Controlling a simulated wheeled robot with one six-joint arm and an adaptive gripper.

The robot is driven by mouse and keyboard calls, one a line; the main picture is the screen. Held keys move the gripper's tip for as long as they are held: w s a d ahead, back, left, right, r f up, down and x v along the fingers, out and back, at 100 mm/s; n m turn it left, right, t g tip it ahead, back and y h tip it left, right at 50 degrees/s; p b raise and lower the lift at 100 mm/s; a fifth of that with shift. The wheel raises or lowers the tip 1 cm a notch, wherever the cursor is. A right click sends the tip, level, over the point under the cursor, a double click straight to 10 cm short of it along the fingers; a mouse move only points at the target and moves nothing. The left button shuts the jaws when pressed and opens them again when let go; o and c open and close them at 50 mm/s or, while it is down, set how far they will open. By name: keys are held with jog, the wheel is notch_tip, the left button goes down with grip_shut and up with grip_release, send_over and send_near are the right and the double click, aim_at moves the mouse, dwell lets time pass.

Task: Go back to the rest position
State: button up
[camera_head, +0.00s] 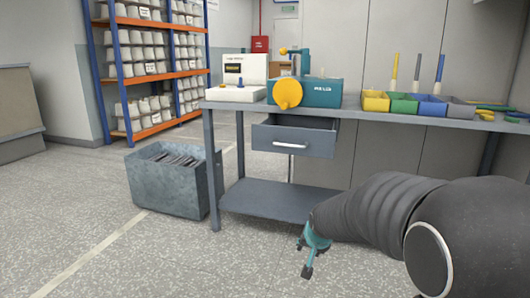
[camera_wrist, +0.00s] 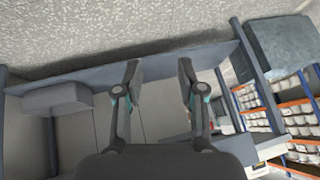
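My gripper (camera_head: 306,262) hangs low in front of the workbench (camera_head: 350,112), below the tabletop and at the right end of the lower shelf in the head view. My dark arm reaches to it from the right. In the wrist view my gripper (camera_wrist: 159,72) has its two fingers well apart, with nothing between them. The wrist picture is upside down, with the floor at the top and the bench beyond the fingers.
The grey drawer (camera_head: 293,138) stands pulled out under the bench. A metal bin (camera_head: 165,188) stands left of the bench. The floor in front is clear.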

jog(key=s+d+r+n+p, duration=0.1)
jog(key=s+r, duration=0.4)
jog(key=s, duration=0.5)
jog(key=s+d+r+n+g+p, duration=0.1)
jog(key=s+r+p, duration=0.2)
jog(key=s, duration=0.8)
jog(key=s+d+r+n+p, duration=0.1)
jog(key=s+r+p, duration=0.2)
jog(key=s+r, duration=0.5)
jog(key=s, duration=0.3)
jog(key=shift+n, duration=0.3)
jog(key=shift+d, duration=0.1)
